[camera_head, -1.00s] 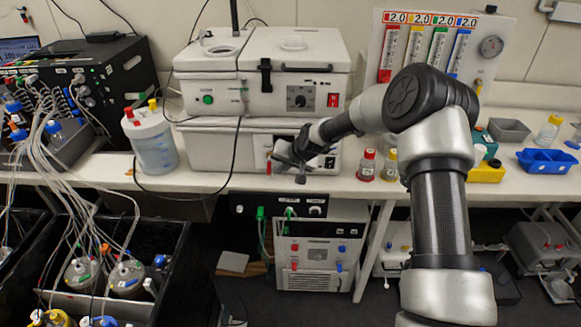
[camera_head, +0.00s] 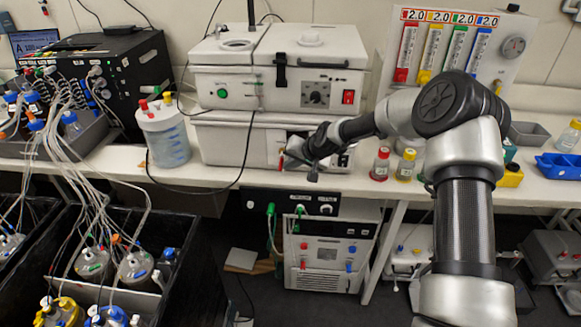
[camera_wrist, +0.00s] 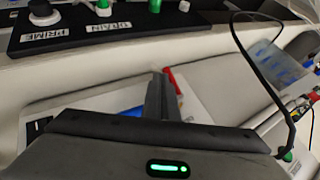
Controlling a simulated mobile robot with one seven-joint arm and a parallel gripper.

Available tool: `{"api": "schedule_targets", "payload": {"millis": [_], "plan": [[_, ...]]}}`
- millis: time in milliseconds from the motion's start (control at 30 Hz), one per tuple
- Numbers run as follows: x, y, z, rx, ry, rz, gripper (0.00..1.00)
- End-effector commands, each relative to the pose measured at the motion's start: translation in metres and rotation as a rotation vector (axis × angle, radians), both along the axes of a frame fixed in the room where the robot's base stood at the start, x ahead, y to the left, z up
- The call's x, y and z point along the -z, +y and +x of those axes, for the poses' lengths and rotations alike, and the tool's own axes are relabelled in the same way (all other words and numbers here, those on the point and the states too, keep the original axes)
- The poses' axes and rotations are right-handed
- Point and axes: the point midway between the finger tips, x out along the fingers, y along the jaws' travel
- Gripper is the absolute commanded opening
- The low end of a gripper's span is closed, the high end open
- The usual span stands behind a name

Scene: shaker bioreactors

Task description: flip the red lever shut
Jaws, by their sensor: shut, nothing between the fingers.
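The red lever (camera_head: 281,160) is a small upright red piece on the front of the lower white unit (camera_head: 230,147) in the head view. My gripper (camera_head: 292,154) is just right of it, in front of the unit's white panel. In the wrist view, the red lever (camera_wrist: 173,80) shows beside and partly behind my shut fingers (camera_wrist: 161,88). The fingers hold nothing. Whether they touch the lever cannot be told. The lower part of the lever is hidden by the fingers.
A black panel with knobs (camera_wrist: 120,28) labelled PRIME and DRAIN lies below the bench edge. A loose black cable (camera_head: 243,165) hangs left of the lever. A white-lidded bottle (camera_head: 165,138) stands left; red-capped (camera_head: 380,165) and yellow-capped (camera_head: 405,166) bottles stand right.

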Motion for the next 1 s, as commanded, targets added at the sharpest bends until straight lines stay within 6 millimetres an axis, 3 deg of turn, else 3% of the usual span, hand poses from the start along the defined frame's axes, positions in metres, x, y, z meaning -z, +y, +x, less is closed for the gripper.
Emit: {"api": "schedule_targets", "payload": {"millis": [500, 867, 1000], "plan": [[0.014, 0.001, 0.000, 0.007, -0.003, 0.201, 0.00], [0.020, 0.011, 0.000, 0.001, -0.007, 0.204, 0.00], [0.025, 0.012, 0.001, 0.005, -0.008, 0.338, 0.00]]}}
